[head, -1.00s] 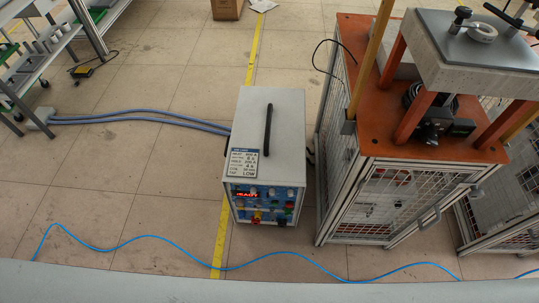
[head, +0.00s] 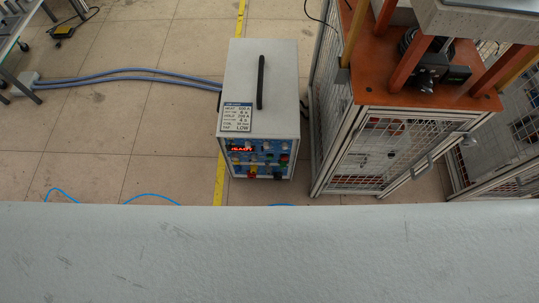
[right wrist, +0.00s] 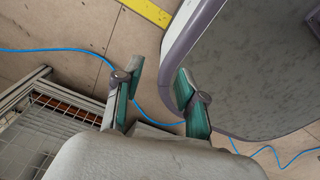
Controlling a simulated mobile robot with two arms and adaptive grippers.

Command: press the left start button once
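The induction heater (head: 262,85) is a light grey box with a black top handle, standing on the floor in the middle of the head view. Its blue front panel (head: 258,163) faces me, with a red lit display (head: 242,149) and several small coloured buttons and knobs. The buttons are too small to tell which is the left start button. My right gripper (right wrist: 158,88) shows in the right wrist view with its two green-padded fingers apart and nothing between them. It does not show in the head view, and the heater is not clearly visible in the wrist view. My left gripper is in neither view.
A metal-framed mesh cage with an orange top (head: 375,88) stands close to the right of the heater. Thick blue-grey cables (head: 130,72) run left from the heater. A thin blue cable (head: 150,197) lies on the floor in front.

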